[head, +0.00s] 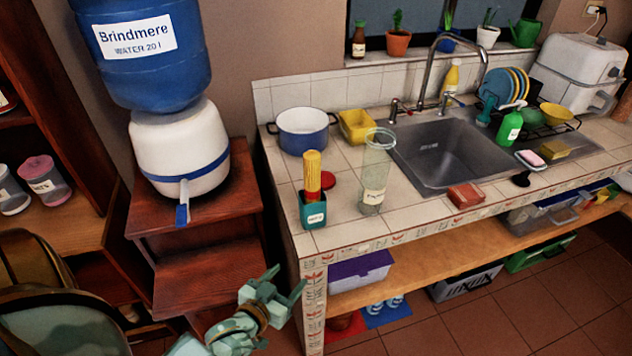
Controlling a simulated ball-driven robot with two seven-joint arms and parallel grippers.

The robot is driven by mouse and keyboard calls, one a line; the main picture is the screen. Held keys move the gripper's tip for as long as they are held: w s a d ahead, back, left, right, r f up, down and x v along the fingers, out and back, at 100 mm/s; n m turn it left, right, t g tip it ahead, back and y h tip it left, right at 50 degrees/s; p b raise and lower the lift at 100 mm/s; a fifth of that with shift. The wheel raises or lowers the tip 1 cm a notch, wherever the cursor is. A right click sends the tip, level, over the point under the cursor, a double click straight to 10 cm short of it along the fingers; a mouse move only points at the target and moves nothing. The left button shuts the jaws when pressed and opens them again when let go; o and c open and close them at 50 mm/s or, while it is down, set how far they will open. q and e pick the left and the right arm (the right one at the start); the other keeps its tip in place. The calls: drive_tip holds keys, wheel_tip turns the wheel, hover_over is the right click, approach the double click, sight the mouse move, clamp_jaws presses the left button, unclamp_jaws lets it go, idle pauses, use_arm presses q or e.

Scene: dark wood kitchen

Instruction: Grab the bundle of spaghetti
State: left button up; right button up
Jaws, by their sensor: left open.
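The bundle of spaghetti (312,172) is yellow and stands upright in a small teal holder with a white label (312,211), near the front left corner of the tiled counter. My left gripper (285,285) is open and empty. It is below the counter top, in front of the counter's left end and apart from the spaghetti. My right gripper is not in view.
A tall clear labelled jar (376,175) and a red lid (327,180) stand close right of the spaghetti. A blue and white pot (303,132) is behind. A wooden step stand (210,275) is at left.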

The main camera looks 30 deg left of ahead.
sight(308, 189)
use_arm(q)
wheel_tip(308, 189, up, 14)
drive_tip(key=w+a+t+p, duration=0.1)
drive_tip(key=w+a+t, duration=0.1)
drive_tip(key=t, duration=0.1)
drive_tip(key=shift+n+y, duration=0.3)
drive_tip(key=shift+y, duration=0.1)
drive_tip(key=w, duration=1)
drive_tip(key=shift+w+a, duration=0.15)
drive_tip(key=shift+a, duration=0.2)
drive_tip(key=w, duration=0.3)
drive_tip(key=w+a+b, duration=0.1)
drive_tip(key=w, duration=0.1)
drive_tip(key=shift+w+a, duration=0.1)
drive_tip(key=shift+w, duration=0.3)
drive_tip(key=shift+s+r, duration=0.1)
drive_tip(key=shift+c, duration=0.9)
drive_tip(key=c, duration=1)
drive_tip(key=shift+c, duration=0.2)
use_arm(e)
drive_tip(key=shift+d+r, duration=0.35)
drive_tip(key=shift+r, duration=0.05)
